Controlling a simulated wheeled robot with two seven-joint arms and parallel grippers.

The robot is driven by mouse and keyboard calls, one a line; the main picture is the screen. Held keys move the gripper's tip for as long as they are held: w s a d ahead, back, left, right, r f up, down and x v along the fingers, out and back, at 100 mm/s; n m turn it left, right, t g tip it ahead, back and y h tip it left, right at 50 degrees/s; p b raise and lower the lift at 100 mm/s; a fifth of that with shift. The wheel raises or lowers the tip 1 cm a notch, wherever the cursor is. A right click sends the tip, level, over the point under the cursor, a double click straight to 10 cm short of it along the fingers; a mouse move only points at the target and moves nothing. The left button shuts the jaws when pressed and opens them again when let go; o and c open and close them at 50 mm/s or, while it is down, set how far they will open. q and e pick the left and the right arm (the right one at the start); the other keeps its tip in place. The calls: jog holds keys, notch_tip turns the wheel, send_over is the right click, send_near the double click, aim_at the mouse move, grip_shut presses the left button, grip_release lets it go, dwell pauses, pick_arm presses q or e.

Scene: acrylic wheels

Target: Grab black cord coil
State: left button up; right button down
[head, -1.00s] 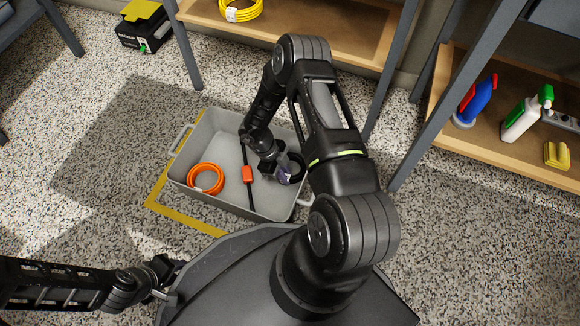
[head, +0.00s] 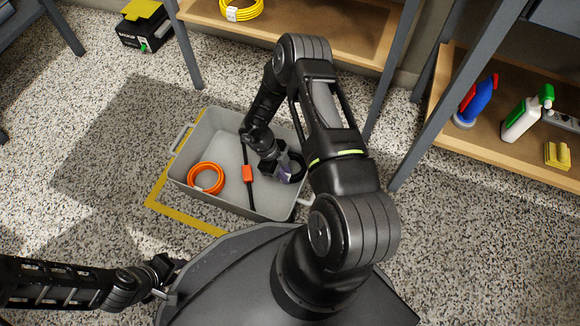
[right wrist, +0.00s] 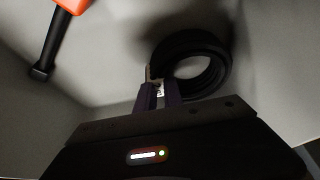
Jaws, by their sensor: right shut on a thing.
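The black cord coil (head: 297,168) lies in the right part of the grey bin (head: 222,198), partly hidden behind my gripper. In the right wrist view the coil (right wrist: 212,58) shows as a thick black ring. My right gripper (head: 283,170) reaches down into the bin and is shut on the near left side of the coil; its fingertips (right wrist: 158,92) meet the ring there. My left gripper (head: 163,280) is at the lower left, outside the bin and away from the coil; its jaw state is not clear.
An orange coil (head: 206,178) and a black tool with an orange part (head: 248,174) lie in the same bin. Yellow tape (head: 185,218) marks the floor around it. Table legs and shelves with bottles (head: 522,118) stand behind and right.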

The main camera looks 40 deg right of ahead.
jog(key=shift+r, duration=0.15)
notch_tip(320, 180, up, 18)
jog(key=p, duration=0.8)
